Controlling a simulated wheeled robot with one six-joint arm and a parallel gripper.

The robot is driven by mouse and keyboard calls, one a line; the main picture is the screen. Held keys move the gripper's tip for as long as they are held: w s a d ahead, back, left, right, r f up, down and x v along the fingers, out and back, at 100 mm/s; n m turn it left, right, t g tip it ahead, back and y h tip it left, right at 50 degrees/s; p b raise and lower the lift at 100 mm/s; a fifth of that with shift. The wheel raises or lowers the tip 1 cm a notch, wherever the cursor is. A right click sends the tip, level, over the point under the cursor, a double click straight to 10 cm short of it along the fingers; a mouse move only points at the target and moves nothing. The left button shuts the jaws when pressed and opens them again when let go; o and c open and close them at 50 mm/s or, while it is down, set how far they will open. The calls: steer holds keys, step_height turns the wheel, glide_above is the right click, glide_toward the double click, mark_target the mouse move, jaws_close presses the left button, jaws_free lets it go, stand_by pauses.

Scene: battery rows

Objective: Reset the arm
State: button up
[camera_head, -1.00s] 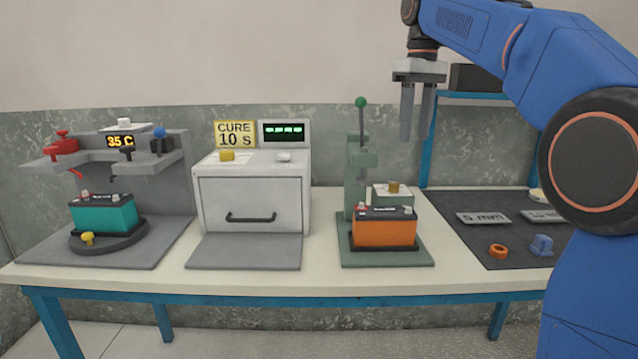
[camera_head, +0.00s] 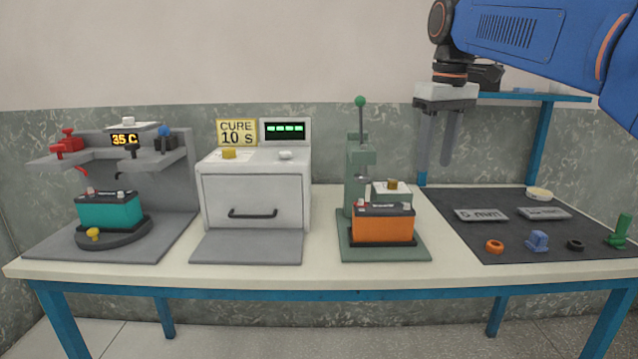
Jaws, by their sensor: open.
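My gripper (camera_head: 433,162) hangs from my blue arm at the upper right, pointing down. Its two long grey fingers are apart with nothing between them. It is above the back of the bench, right of the green press (camera_head: 361,160) and in front of the blue rack (camera_head: 540,140). An orange battery (camera_head: 383,226) sits on the press's green base. A teal battery (camera_head: 109,212) sits on a dark round turntable (camera_head: 115,240) at the left station. My gripper touches none of these.
A white oven (camera_head: 255,195) with a closed drawer-like front stands at centre left. A dark mat (camera_head: 465,197) at the right holds two grey plates, an orange ring (camera_head: 494,247), a blue part (camera_head: 537,240), a black ring (camera_head: 575,245) and a green part (camera_head: 619,231). The bench's front strip is clear.

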steer(key=s+d+f+m+t, duration=0.1)
steer(key=s+d+f+m, duration=0.1)
steer(key=s+f, duration=1.1)
steer(key=s+d+f+m+t, duration=0.2)
steer(key=s+f+m, duration=0.1)
steer(key=s+f, duration=1)
step_height(320, 180, down, 5)
steer(key=shift+s+d+r+t, duration=0.2)
steer(key=shift+d+t, duration=0.1)
steer(key=shift+d, duration=0.05)
